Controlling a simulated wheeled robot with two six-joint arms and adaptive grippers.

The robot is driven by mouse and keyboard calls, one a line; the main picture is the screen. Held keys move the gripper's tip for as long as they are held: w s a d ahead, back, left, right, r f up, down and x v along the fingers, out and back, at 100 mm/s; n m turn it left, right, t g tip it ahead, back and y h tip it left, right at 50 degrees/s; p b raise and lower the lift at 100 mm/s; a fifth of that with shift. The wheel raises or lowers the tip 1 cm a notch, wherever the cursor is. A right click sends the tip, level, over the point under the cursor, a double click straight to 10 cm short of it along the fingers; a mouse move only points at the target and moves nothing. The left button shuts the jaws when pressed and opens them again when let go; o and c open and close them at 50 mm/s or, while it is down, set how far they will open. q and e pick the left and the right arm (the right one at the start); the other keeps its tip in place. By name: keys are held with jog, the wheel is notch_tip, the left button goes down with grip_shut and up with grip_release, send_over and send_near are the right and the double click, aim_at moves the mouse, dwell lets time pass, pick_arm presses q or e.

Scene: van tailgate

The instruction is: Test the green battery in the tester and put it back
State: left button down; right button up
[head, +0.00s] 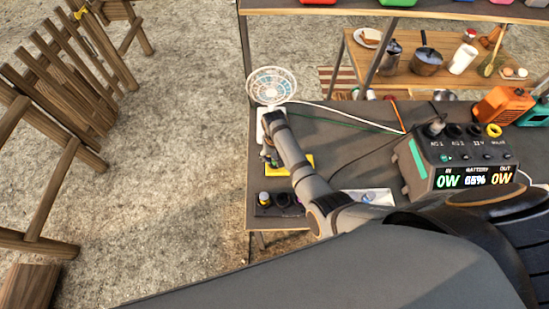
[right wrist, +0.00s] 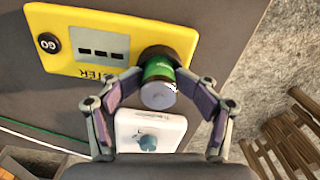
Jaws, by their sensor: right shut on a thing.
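The green battery (right wrist: 158,72) is between the fingers of my right gripper (right wrist: 160,88) in the right wrist view, its grey end facing the camera. Its far end is at the black round socket (right wrist: 160,52) of the yellow tester (right wrist: 95,38); I cannot tell how deep it sits. The tester has a black GO button (right wrist: 48,43) and a display with dark bars. In the head view the tester (head: 303,163) is partly behind my right arm. A dark battery holder (head: 262,211) with several cells stands at the table's near left corner. My left gripper is out of view.
A white box with a teal knob (right wrist: 149,141) is close to the gripper. A white fan (head: 271,86) stands at the table's left edge. A power station (head: 455,160) reading 65% stands to the right, with cables across the table.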

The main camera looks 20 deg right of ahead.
jog(key=shift+r, duration=0.25)
notch_tip(320, 180, up, 7)
dwell(0.3)
dwell(0.4)
